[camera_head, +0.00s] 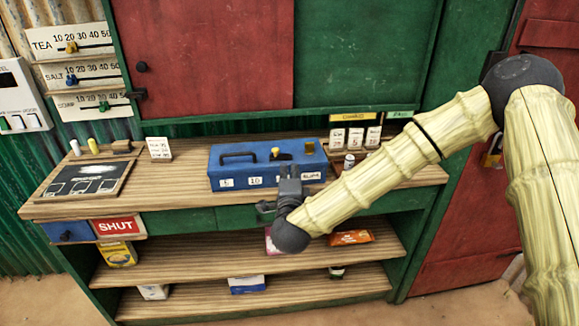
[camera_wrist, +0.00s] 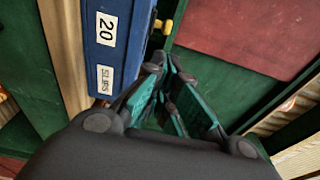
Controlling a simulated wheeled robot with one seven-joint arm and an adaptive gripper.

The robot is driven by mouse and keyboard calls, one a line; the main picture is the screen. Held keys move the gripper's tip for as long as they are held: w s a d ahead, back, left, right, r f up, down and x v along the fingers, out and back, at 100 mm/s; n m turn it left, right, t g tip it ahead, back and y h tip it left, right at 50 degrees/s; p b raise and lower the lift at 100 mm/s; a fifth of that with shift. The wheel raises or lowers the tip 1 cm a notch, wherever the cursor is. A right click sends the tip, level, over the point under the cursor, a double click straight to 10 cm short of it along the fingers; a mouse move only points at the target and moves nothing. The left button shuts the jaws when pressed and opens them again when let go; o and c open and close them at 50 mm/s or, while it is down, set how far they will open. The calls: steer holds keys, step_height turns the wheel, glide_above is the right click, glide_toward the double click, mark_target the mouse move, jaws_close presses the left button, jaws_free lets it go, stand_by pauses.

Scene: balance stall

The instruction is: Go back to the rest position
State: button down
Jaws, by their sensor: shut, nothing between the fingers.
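My gripper (camera_head: 290,178) is at the end of my bamboo-like arm, in front of the right part of the blue box. Its fingers point up in the head view. In the wrist view my gripper (camera_wrist: 168,72) shows dark fingers with green pads, with nothing held. The blue box (camera_head: 228,168) stands on the wooden counter (camera_head: 188,193), with a dark handle, a yellow knob and white number labels. Its side (camera_wrist: 127,40) with the labels "20" and "SLIPS" is left of the fingers in the wrist view. I cannot tell whether the fingers touch it.
A slate board (camera_head: 85,180) lies at the counter's left, and a small white card (camera_head: 159,148) stands beside it. Number cards (camera_head: 355,138) stand at the right, near my arm. Shelves below hold several packets, including an orange one (camera_head: 351,238). A red panel (camera_head: 203,60) is behind.

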steer(key=s+d+f+n+g+y, duration=0.1)
steer(key=s+d+f+n+g, duration=0.15)
steer(key=s+f, duration=0.55)
steer(key=s+d+f+n+g+y, duration=0.1)
steer(key=s+f+n+g, duration=0.25)
steer(key=f, duration=0.85)
steer(key=s+d+f+n+g+y, duration=0.1)
steer(key=s+f+n+g, duration=0.25)
steer(key=s+f, duration=0.45)
steer(key=s+d+f+n+g+h, duration=0.1)
steer(key=s+d+f, duration=0.3)
steer(key=s, duration=0.5)
steer(key=s+d+f+n+g+h, duration=0.1)
steer(key=s+d+f+n+g, duration=0.3)
steer(key=s+d, duration=0.4)
steer(key=s+d+f+n+g+h, duration=0.1)
steer(key=s+d+f+n+g, duration=0.2)
steer(key=s+d, duration=0.3)
steer(key=s+f, duration=0.1)
steer(key=s, duration=0.3)
steer(key=shift+d+f, duration=0.35)
steer(key=c, duration=2.2)
jaws_free()
steer(key=shift+g, duration=0.25)
